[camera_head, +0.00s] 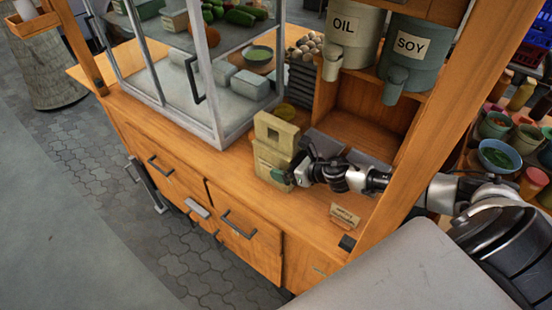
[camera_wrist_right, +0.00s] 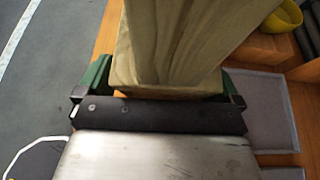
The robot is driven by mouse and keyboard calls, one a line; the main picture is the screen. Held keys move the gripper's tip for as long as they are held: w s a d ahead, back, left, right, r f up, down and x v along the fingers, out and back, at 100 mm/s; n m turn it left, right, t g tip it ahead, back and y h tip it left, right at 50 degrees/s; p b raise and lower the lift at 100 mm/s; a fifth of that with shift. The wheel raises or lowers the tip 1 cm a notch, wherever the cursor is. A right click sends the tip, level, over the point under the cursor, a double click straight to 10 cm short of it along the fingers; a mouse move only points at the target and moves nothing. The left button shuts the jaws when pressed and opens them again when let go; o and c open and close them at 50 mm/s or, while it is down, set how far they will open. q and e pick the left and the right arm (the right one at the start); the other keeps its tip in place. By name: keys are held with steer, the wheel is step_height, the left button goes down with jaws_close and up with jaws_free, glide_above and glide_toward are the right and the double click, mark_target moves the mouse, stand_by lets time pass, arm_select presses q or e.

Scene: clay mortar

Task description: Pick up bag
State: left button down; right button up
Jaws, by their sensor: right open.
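A beige paper bag (camera_head: 272,138) stands upright on the wooden counter, right of the glass case. My right gripper (camera_head: 289,172) is at the bag's near right side, low down by the counter. In the right wrist view the bag (camera_wrist_right: 175,45) fills the space between the two green fingers (camera_wrist_right: 165,85), one on each side of it. The jaws are open around the bag; I cannot tell whether either finger touches it. The bag's lower part is partly hidden by the gripper in the head view. My left gripper is not in view.
The glass case (camera_head: 217,110) stands close left of the bag. OIL (camera_head: 350,40) and SOY (camera_head: 412,55) dispensers hang behind it. Dark grey trays (camera_head: 325,143) lie beside it, and a small sign (camera_head: 344,216) stands at the front right. A yellow bowl (camera_wrist_right: 282,17) is behind the bag.

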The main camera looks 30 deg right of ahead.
mark_target(287, 138)
steer(key=c, duration=1.3)
step_height(287, 138, up, 10)
steer(key=p, duration=0.3)
